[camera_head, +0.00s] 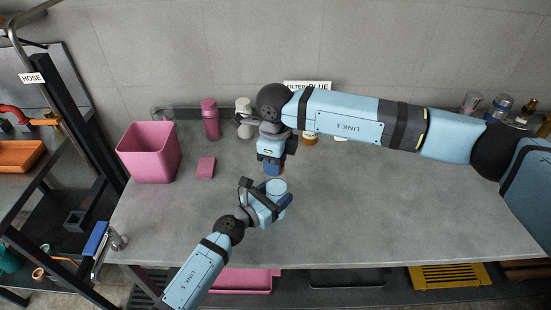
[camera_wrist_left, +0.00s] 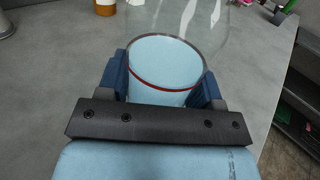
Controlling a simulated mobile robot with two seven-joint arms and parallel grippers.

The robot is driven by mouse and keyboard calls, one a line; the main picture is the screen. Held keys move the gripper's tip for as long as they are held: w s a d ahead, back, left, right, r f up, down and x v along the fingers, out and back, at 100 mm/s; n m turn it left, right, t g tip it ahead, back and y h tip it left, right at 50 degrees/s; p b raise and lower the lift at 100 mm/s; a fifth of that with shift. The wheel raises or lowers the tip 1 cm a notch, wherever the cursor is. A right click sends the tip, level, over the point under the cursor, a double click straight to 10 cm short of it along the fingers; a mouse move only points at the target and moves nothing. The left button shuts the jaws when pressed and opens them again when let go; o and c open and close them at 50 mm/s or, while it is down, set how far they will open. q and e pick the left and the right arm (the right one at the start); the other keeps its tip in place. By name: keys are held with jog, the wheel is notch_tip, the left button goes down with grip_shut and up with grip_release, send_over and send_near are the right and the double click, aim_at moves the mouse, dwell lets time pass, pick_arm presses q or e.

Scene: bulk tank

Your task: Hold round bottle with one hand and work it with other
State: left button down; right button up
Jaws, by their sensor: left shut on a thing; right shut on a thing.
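The round bottle (camera_wrist_left: 160,72) is clear with a pale blue lower part and a thin red line, filling the middle of the left wrist view. My left gripper is shut on it, with a dark blue finger on each side. In the head view the bottle (camera_head: 277,185) shows as a small pale blue round above the table, in my left gripper (camera_head: 275,196). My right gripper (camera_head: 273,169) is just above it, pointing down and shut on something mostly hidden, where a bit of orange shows. I cannot tell whether that thing touches the bottle.
A pink bin (camera_head: 150,155), a pink block (camera_head: 205,168), a pink bottle (camera_head: 210,120) and a white bottle (camera_head: 243,118) stand at the left and back of the grey table (camera_head: 400,210). A tap (camera_head: 115,240) is at the left edge.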

jog(key=m, duration=0.4)
jog(key=shift+m, duration=0.3)
jog(key=m, duration=0.6)
jog(key=shift+w+m, duration=0.1)
jog(key=shift+m, duration=0.2)
jog(key=m, duration=0.4)
jog(key=shift+d, duration=0.1)
jog(key=m, duration=1.1)
jog(key=shift+f, duration=0.1)
jog(key=m, duration=0.4)
jog(key=shift+d, duration=0.1)
jog(key=shift+m, duration=0.9)
jog(key=m, duration=0.3)
jog(key=shift+s+a, duration=0.25)
jog(key=shift+a, duration=0.15)
jog(key=shift+w+r+m, duration=0.1)
jog(key=shift+r+m, duration=0.1)
jog(key=shift+m, duration=0.1)
jog(key=o, duration=1)
jog(key=shift+d, duration=0.1)
jog(key=shift+c, duration=0.2)
